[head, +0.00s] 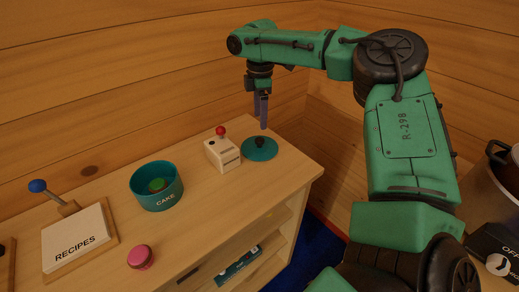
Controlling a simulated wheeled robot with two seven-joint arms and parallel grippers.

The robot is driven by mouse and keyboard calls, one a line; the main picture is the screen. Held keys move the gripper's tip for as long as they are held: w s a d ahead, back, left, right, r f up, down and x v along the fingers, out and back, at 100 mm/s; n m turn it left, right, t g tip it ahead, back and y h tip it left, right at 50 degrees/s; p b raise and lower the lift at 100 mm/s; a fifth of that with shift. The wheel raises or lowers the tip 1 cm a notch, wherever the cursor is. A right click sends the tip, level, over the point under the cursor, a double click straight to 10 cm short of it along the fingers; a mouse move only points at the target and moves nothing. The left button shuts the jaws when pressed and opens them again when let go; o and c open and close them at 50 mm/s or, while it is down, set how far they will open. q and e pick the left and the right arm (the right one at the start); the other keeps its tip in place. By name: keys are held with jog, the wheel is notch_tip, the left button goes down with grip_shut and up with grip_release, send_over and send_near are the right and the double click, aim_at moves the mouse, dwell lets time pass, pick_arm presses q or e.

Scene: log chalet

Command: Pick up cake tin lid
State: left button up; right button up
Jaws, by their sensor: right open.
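The cake tin lid (260,150) is a flat teal disc with a dark knob in its middle. It lies on the wooden cabinet top near its right end. My right gripper (263,122) points down just above the lid's knob; it is open and holds nothing. Whether the fingertips touch the knob cannot be told. The teal cake tin (163,201), marked CAKE, stands open to the left with a green and pink item inside. My left gripper is not in view.
A small white box with a red knob (222,153) stands close left of the lid. A pink round item (141,257) and a RECIPES board with a blue-knobbed lever (77,243) are further left. The log wall is close behind. A dark pot (505,163) stands at the right.

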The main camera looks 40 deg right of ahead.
aim_at(260, 139)
notch_tip(260, 139, down, 8)
jog(key=shift+w+f+p, duration=0.1)
jog(key=shift+f+p, duration=0.15)
jog(key=shift+p, duration=0.55)
grip_shut()
